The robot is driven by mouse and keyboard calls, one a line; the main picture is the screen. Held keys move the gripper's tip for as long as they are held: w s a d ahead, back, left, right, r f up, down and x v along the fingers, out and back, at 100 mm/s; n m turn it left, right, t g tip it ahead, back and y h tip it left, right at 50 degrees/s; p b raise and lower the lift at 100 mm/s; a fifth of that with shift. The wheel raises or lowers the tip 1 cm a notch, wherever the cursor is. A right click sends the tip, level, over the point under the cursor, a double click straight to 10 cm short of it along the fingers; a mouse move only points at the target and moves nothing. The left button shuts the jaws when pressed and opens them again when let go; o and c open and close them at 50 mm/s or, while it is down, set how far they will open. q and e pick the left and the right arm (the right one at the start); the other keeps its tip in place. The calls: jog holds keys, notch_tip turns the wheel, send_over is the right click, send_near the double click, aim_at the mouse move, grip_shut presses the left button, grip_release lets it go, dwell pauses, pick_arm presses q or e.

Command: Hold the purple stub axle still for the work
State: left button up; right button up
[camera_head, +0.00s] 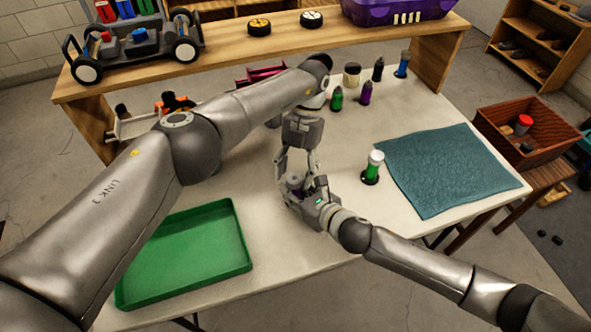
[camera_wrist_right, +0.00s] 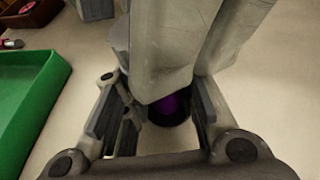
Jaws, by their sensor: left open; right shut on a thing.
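The purple stub axle (camera_wrist_right: 172,105) shows as a dark purple round part between the fingers of my right gripper (camera_wrist_right: 160,115) in the right wrist view. Grey gripper parts in front hide most of it. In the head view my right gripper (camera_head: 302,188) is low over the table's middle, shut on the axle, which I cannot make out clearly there. My left gripper (camera_head: 298,168) comes down from above with its fingers apart, right over the right gripper. Whether its fingertips touch the axle is hidden.
A green tray (camera_head: 240,262) lies at the front left and a teal mat (camera_head: 450,170) at the right. A green bottle with a white cap (camera_head: 373,167) stands close right of my grippers. Several small bottles stand behind. A raised shelf (camera_head: 230,52) with an RC car (camera_head: 135,45) spans the back.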

aim_at(295, 175)
pick_arm(q)
jog(key=shift+r, duration=0.15)
notch_tip(295, 175, up, 10)
dwell(0.3)
jog(key=w+a+n+h, duration=0.3)
jog(key=a+n+h, duration=0.15)
jog(key=n, duration=0.75)
jog(key=x, duration=0.7)
jog(key=d+x, duration=0.1)
jog(key=x, duration=0.3)
jog(key=shift+w+d, duration=0.1)
jog(key=shift+w, duration=0.15)
jog(key=c, duration=1)
